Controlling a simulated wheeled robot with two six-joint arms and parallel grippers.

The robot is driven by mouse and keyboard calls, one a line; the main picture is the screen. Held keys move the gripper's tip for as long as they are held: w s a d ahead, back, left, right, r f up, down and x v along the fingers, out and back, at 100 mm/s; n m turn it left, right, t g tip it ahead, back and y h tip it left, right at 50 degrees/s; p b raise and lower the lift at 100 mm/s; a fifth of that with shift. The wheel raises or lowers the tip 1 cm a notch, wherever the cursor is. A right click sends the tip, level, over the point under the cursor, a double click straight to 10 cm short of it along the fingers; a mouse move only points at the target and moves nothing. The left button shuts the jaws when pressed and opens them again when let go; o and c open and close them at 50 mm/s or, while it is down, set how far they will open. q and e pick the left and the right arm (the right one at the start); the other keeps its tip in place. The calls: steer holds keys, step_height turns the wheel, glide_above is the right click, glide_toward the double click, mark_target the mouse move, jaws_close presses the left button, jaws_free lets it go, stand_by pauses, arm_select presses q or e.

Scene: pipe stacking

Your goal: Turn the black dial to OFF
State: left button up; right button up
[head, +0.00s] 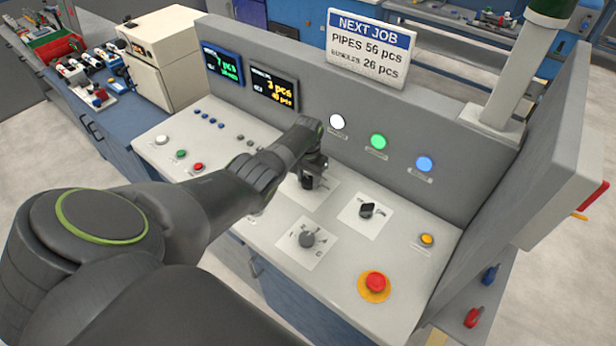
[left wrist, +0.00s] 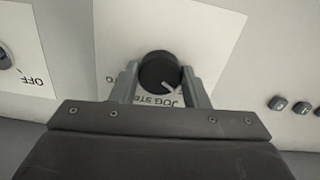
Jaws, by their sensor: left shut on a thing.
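My left gripper (head: 312,182) reaches down to a white label plate at the back middle of the sloped console. In the left wrist view its two fingers (left wrist: 160,74) are shut on the sides of a round black dial (left wrist: 157,66) with a pale pointer line. The lettering by this dial reads "JOG STE", partly covered. Another black knob (head: 367,209) sits on its own white plate to the right. In the left wrist view, a plate at the left edge carries the word OFF (left wrist: 32,80), with a knob partly cut off. My right gripper is out of view.
A grey dial (head: 306,240) is in front of my gripper. A red mushroom button (head: 375,282) and an orange button (head: 427,240) are at the right. The console's upright panel (head: 300,118) with lit lamps and screens rises close behind the gripper.

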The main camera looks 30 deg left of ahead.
mark_target(308, 180)
arm_select(q)
steer(key=shift+n, duration=0.5)
steer(key=o, duration=1)
steer(key=shift+r, duration=0.5)
step_height(308, 180, up, 16)
steer(key=shift+r+b, duration=0.25)
steer(key=shift+b, duration=0.45)
